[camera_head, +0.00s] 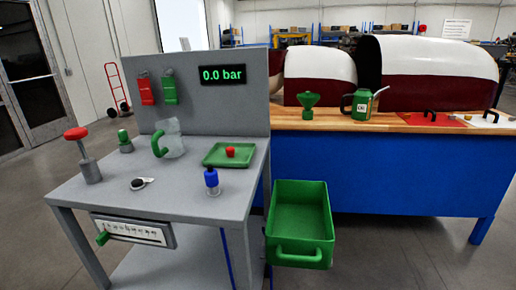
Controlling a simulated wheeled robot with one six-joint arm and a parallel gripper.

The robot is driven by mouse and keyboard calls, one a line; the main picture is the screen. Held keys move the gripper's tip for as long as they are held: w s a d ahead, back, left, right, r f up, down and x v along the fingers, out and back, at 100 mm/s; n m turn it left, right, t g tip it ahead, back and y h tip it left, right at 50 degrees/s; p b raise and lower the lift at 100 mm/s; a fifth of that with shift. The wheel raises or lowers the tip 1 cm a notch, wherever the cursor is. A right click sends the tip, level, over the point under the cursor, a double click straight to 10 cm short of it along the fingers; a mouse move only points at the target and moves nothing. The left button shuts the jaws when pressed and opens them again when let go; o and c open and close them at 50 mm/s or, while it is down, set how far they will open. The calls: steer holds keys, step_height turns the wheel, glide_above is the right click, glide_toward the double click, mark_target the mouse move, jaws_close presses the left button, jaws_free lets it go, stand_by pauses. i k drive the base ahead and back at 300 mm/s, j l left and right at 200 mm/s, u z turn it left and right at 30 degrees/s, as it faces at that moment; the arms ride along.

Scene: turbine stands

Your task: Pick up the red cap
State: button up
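A small red cap-like piece (230,152) sits on the green tray (211,162) at the right of the grey table. Another red part, a round red top (76,133), sits on a grey post (91,170) at the table's left front. I cannot tell for sure from this view which of them is the red cap. My gripper is not in view, so nothing shows of what it holds.
The grey table (185,205) also bears a clear jug (172,138), a blue-topped bottle (211,178), a green-topped piece (124,138) and a small dark round item (137,184). A green bin (300,195) hangs right. Floor shows left.

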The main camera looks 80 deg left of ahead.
mark_target(230, 150)
steer(key=j+u, duration=0.15)
steer(key=u, duration=2.2)
